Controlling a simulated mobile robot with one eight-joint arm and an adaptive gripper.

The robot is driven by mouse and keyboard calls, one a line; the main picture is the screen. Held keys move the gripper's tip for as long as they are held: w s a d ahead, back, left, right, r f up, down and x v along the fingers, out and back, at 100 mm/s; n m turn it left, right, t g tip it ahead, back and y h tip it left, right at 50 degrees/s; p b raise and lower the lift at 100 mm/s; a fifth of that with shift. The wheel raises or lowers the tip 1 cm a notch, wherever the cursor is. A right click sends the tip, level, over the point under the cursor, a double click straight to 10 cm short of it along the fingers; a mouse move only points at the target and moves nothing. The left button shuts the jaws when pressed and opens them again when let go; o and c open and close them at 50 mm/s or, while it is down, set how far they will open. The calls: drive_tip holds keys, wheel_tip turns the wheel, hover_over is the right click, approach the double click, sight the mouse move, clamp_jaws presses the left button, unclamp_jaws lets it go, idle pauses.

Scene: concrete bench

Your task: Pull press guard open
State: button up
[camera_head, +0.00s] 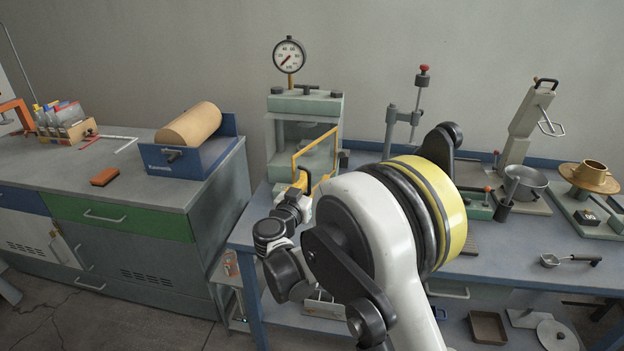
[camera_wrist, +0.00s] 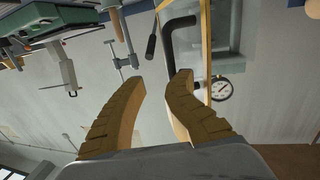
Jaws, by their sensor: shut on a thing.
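The press (camera_head: 305,104) is a pale green frame with a round gauge (camera_head: 290,56) on top, at the back of the bench. Its guard (camera_head: 294,160) is a clear panel in a yellow frame. It stands at an angle to the press front, with its left edge swung out. My gripper (camera_head: 302,180) is at the guard's lower left, shut on the black guard handle (camera_head: 309,178). In the wrist view the handle (camera_wrist: 168,45) runs down to the tan fingers of my gripper (camera_wrist: 160,76), beside the yellow guard frame (camera_wrist: 206,45). The exact contact is hard to see.
My arm covers the middle of the blue bench. A tall stand (camera_head: 390,130) with a red knob is right of the press. A blue tray with a brown roll (camera_head: 190,125) sits on the left cabinet. A pan (camera_head: 526,180) and a scoop (camera_head: 570,260) lie at right.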

drive_tip(key=v, duration=1.1)
drive_tip(key=shift+s+a, duration=0.25)
drive_tip(key=shift+s, duration=0.1)
drive_tip(key=shift+r, duration=0.1)
drive_tip(key=s+d+r+n+g, duration=0.1)
drive_tip(key=s+d+r+g, duration=0.2)
drive_tip(key=d, duration=0.8)
drive_tip(key=s+d+r+g, duration=0.1)
drive_tip(key=s+d+g, duration=0.25)
drive_tip(key=d, duration=0.85)
drive_tip(key=s+d+f+n+g+y, duration=0.1)
drive_tip(key=s+d+g+y, duration=0.1)
drive_tip(key=s, duration=0.8)
drive_tip(key=s+d+f+n+g+y, duration=0.1)
drive_tip(key=s+d+y, duration=0.2)
drive_tip(key=s, duration=0.7)
drive_tip(key=shift+s+d+f+g, duration=0.15)
drive_tip(key=shift+d+f+g, duration=0.25)
drive_tip(key=shift+d, duration=0.45)
